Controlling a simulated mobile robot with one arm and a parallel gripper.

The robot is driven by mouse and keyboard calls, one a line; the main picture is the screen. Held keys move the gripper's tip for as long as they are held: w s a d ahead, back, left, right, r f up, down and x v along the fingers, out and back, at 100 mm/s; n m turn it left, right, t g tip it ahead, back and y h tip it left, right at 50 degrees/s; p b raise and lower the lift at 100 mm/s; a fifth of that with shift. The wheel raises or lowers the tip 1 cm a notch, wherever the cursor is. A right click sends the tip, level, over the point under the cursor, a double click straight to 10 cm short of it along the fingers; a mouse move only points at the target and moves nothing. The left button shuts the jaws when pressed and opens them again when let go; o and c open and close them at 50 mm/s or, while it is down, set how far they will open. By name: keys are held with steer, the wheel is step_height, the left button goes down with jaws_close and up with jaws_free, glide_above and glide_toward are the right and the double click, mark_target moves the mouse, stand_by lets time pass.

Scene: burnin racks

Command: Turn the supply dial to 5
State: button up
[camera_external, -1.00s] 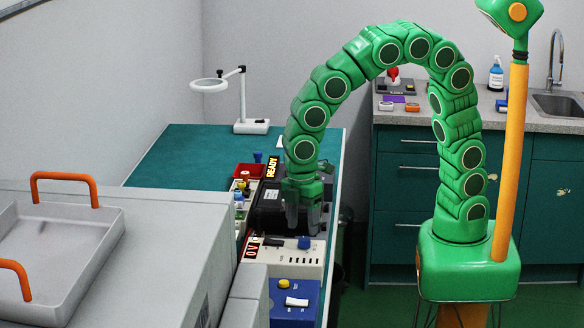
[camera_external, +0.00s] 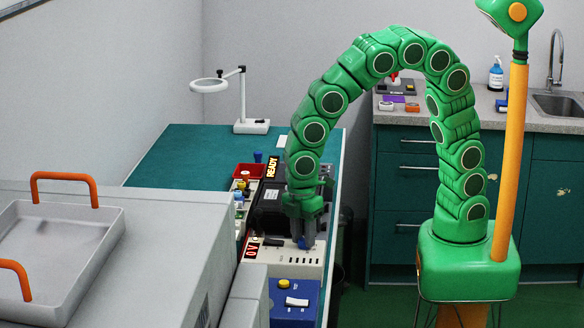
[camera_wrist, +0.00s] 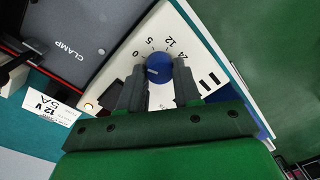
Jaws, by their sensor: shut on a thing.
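The supply dial is a blue round knob (camera_wrist: 158,68) on the pale supply panel (camera_wrist: 111,75), with 0, 5, 12 and 24 printed around it. Its white mark shows on the knob's left side, nearest the 0. The knob also shows in the external view (camera_external: 303,243), partly covered. The supply's red display (camera_external: 252,249) reads 0 V. My gripper (camera_external: 304,242) points down over the supply. In the wrist view my gripper (camera_wrist: 159,84) has one dark finger on each side of the knob, shut on it.
A black unit marked CLAMP (camera_wrist: 73,48) stands next to the supply. A READY sign (camera_external: 272,167) is behind it. A blue box (camera_external: 294,313) with a yellow button is in front. The green bench top (camera_external: 190,160) is largely clear at the back left.

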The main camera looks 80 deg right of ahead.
mark_target(302, 238)
steer(key=m, duration=0.4)
steer(key=shift+m, duration=2.4)
steer(key=o, duration=1.1)
steer(key=shift+d, duration=0.1)
steer(key=shift+c, duration=0.2)
step_height(302, 238, up, 7)
steer(key=shift+w+d+f, duration=0.1)
steer(key=shift+w, duration=0.05)
steer(key=shift+d+r, duration=0.1)
steer(key=shift+r, duration=0.35)
